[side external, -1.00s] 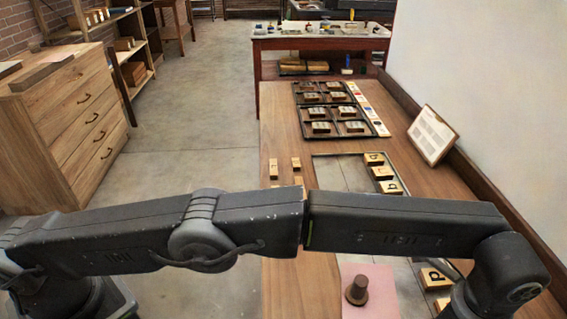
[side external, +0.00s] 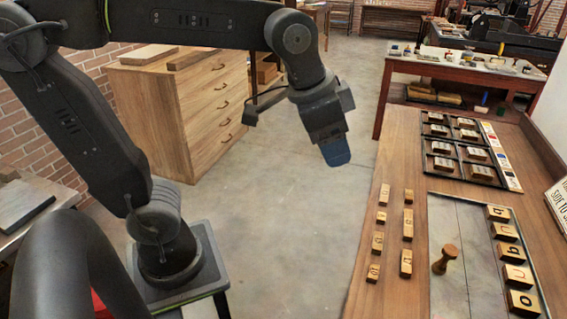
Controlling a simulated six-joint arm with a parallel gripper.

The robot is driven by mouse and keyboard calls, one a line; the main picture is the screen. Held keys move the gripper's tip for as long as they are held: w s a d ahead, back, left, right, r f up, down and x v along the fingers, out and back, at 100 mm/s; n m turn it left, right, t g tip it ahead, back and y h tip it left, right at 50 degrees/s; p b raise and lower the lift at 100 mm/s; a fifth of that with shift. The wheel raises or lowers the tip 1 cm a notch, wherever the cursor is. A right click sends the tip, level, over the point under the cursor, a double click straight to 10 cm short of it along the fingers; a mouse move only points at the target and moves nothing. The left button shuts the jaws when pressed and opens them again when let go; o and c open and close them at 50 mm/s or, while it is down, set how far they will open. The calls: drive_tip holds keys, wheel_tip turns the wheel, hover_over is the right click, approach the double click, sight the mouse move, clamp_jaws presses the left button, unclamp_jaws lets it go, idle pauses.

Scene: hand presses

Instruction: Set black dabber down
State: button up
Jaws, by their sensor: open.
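A brown dabber (side external: 446,258) with a rounded knob stands, leaning a little in the picture, on the grey plate (side external: 450,215) inside a dark frame on the wooden bench. Whether this is the black dabber I cannot tell; its underside is hidden. My gripper (side external: 336,153) is left of the bench, over the floor in the picture, pointing down with a blue tip. It is open and apart from the dabber, and I see nothing held in it. The gap between its fingers is not clear from this angle.
Wooden letter blocks (side external: 406,225) stand in columns left of the plate; more letter blocks (side external: 504,232) line its right side. Trays of blocks (side external: 440,150) lie farther back. A sign (side external: 561,198) leans at the right edge. A drawer cabinet (side external: 190,105) stands behind my arm.

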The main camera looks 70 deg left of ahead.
drive_tip(key=s+a+f+n+t, duration=0.1)
drive_tip(key=s+a+f+n, duration=0.3)
drive_tip(key=s, duration=0.4)
drive_tip(key=shift+a+f+y, duration=0.4)
drive_tip(key=shift+a+f, duration=0.15)
drive_tip(key=shift+f, duration=0.25)
